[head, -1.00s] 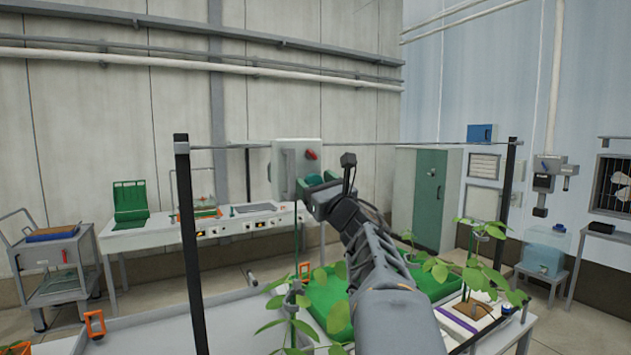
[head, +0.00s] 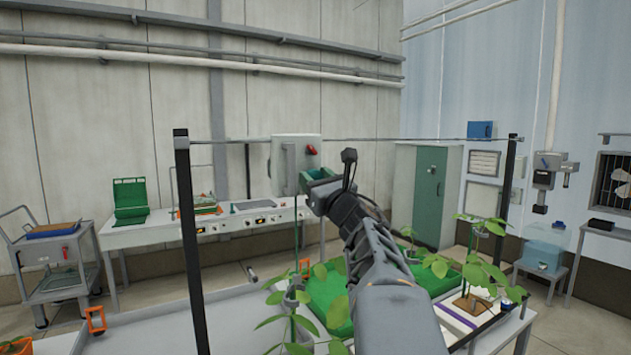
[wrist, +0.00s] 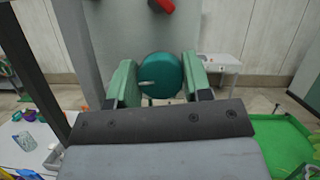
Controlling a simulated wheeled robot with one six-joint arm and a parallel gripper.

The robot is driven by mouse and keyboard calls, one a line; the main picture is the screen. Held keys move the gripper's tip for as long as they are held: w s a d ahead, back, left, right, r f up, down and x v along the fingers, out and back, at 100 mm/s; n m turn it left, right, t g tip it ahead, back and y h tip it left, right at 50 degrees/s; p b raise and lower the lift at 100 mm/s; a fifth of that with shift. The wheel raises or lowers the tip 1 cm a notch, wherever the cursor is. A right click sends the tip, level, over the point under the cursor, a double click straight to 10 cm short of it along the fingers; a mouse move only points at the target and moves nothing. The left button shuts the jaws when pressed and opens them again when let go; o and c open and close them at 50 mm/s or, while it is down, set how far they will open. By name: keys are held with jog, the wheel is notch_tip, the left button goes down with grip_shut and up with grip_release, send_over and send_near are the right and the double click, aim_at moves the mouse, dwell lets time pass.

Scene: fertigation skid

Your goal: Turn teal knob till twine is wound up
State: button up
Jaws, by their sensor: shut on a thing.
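The teal knob (wrist: 160,78) is round with a pale pointer mark that points left in the wrist view. It sits on the front of a grey box (head: 290,165), below a red switch (wrist: 162,5). My gripper (wrist: 160,82) has one green jaw on each side of the knob and is shut on it. I cannot make out the twine for certain in either view.
A thin rail (head: 400,139) runs between two dark posts (head: 188,230). Leafy plants (head: 480,270) and a green tray (head: 335,290) stand on the bench below my arm. A white worktable (head: 200,232) and a cart (head: 55,265) stand behind to the left.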

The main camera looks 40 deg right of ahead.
jog(key=m+h+b, duration=0.2)
jog(key=m, duration=0.3)
jog(key=m+g+h+b, duration=0.1)
jog(key=m+h+b, duration=0.1)
jog(key=m, duration=0.3)
jog(key=shift+m+g+h, duration=0.3)
jog(key=shift+h, duration=0.5)
jog(key=m+g+h+p, duration=0.1)
jog(key=m, duration=0.3)
jog(key=shift+r+m, duration=0.1)
jog(key=shift+m, duration=0.3)
jog(key=m+g+h+p, duration=0.1)
jog(key=m+g+p, duration=0.1)
jog(key=m+p, duration=0.1)
jog(key=shift+m, duration=0.9)
jog(key=m+g+p, duration=0.1)
jog(key=m+p, duration=0.3)
jog(key=shift+g+p, duration=0.4)
jog(key=shift+m+p, duration=0.4)
jog(key=shift+p, duration=0.05)
jog(key=o, duration=0.9)
